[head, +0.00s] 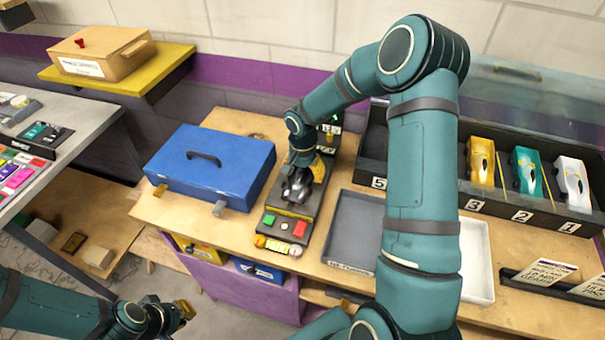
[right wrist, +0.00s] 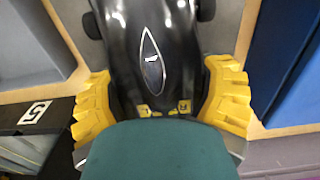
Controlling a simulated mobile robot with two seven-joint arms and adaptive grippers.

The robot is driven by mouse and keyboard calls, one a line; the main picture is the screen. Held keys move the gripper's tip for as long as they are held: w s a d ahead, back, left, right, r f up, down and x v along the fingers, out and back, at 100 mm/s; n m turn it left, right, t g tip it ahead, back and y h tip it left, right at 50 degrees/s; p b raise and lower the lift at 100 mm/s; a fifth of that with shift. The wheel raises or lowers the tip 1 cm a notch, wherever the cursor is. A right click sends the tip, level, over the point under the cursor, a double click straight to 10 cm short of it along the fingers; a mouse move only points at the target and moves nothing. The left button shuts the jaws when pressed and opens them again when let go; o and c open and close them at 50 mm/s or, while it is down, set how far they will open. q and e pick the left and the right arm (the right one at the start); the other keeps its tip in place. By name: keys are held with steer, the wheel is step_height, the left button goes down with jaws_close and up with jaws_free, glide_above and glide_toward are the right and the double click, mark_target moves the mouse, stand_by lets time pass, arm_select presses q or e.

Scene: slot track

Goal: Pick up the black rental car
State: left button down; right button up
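The black car (head: 297,188) sits at the dark console (head: 286,212) in the middle of the wooden counter. In the right wrist view the glossy black car (right wrist: 150,50) fills the middle, with a narrow emblem on top and two dark wheels at the upper end. My right gripper (head: 305,172) is down over the car. Its yellow fingers (right wrist: 158,98) lie along both sides of the body and look in contact with it. I cannot tell whether the car is clear of the console. My left gripper (head: 183,311) is low at the left, away from the counter; its opening is unclear.
A blue box (head: 210,168) stands close left of the console. A grey tray (head: 352,232) lies to its right. A rack (head: 510,207) with yellow, teal and white cars is at the right. Red and green buttons sit on the console's front.

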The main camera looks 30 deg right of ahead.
steer(key=shift+r, duration=0.15)
step_height(320, 180, up, 10)
steer(key=shift+f, duration=0.1)
steer(key=shift+s, duration=0.1)
stand_by(0.5)
